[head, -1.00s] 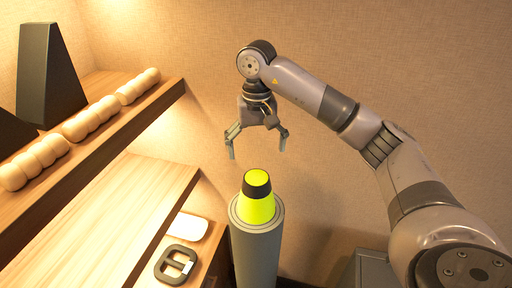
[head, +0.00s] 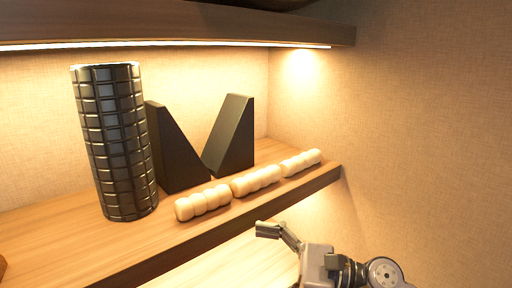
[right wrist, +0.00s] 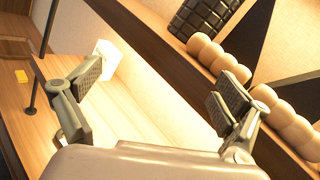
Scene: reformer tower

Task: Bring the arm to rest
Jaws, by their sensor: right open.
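My right gripper (head: 272,232) shows at the bottom right of the head view, pointing left, just in front of and below the front edge of the upper shelf. In the right wrist view its two fingers (right wrist: 158,88) stand wide apart with nothing between them. My left gripper is in neither view. Most of the right arm is out of the head picture; only the wrist end shows.
Cream bumpy rollers (head: 256,181) line the shelf (head: 180,239) edge near my gripper. Behind them stand a black gridded roller (head: 118,145) and two black wedges (head: 232,138). Another shelf (head: 200,22) runs overhead. A white item (right wrist: 107,62) lies on a lower surface.

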